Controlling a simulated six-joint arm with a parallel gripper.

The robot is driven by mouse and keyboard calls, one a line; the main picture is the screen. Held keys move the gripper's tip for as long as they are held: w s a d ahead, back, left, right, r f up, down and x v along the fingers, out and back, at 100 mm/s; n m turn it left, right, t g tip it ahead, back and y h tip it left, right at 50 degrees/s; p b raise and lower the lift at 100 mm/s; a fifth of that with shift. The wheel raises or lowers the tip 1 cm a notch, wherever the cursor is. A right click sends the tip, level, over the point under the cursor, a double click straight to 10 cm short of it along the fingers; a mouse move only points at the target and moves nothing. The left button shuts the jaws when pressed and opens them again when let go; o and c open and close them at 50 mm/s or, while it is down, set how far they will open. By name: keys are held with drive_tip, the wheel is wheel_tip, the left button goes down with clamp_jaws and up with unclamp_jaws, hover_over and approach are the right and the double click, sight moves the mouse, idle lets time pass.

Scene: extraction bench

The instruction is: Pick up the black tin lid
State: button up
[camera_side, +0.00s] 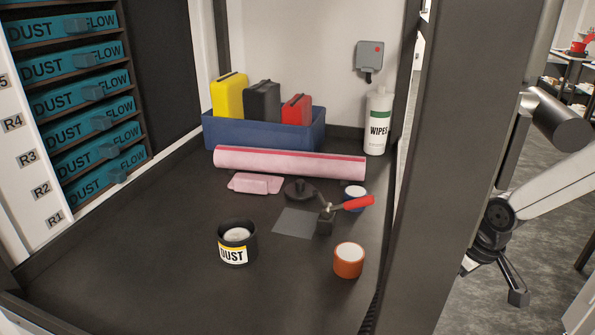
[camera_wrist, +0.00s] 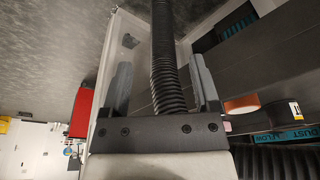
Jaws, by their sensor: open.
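The black tin lid (camera_side: 300,190), a round dark disc with a raised knob, lies on the dark bench behind a grey square patch. The black tin (camera_side: 224,238) with a yellow and white DUST label stands open at the front, with something pale inside. My gripper (camera_side: 493,284) is outside the bench frame at the right, well away from the lid. In the wrist view my gripper (camera_wrist: 163,84) has its two fingers wide apart and holds nothing; a ribbed black hose shows behind the gap. I cannot make out the lid in the wrist view.
A toggle clamp (camera_side: 325,222) with a red handle stands close to the lid's right. A blue roll (camera_side: 354,197), orange roll (camera_side: 348,263), pink roll (camera_side: 290,163) and folded pink cloth (camera_side: 256,184) lie around. A dark post (camera_side: 430,180) stands between my arm and the bench.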

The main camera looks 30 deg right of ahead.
drive_tip(key=w+d+r, duration=0.1)
drive_tip(key=w, duration=0.5)
drive_tip(key=w+d+r+t, duration=0.1)
drive_tip(key=w, duration=0.5)
drive_tip(key=w+r+t, duration=0.1)
drive_tip(key=w+r, duration=0.1)
drive_tip(key=w, duration=0.4)
drive_tip(key=shift+d, duration=0.4)
drive_tip(key=w+a, duration=0.1)
drive_tip(key=w, duration=0.4)
drive_tip(key=w+a+r+n, duration=0.1)
drive_tip(key=w, duration=0.4)
drive_tip(key=w+a+r+n+t, duration=0.1)
drive_tip(key=w, duration=0.4)
drive_tip(key=shift+w+a+r+y, duration=0.1)
drive_tip(key=shift+w+a+y, duration=0.15)
drive_tip(key=shift+w+y, duration=0.15)
drive_tip(key=n+y, duration=0.1)
drive_tip(key=n, duration=0.1)
approach(300, 181)
drive_tip(key=d+f, duration=0.1)
drive_tip(key=shift+w+a+f+n, duration=0.15)
drive_tip(key=shift+w+a+f, duration=0.15)
drive_tip(key=shift+w+f, duration=0.25)
drive_tip(key=shift+w+a+f+n, duration=0.15)
drive_tip(key=shift+w+a+f, duration=0.2)
drive_tip(key=shift+f, duration=0.35)
drive_tip(key=shift+w+f+y, duration=0.1)
drive_tip(key=shift+y, duration=0.2)
drive_tip(key=shift+x, duration=2.45)
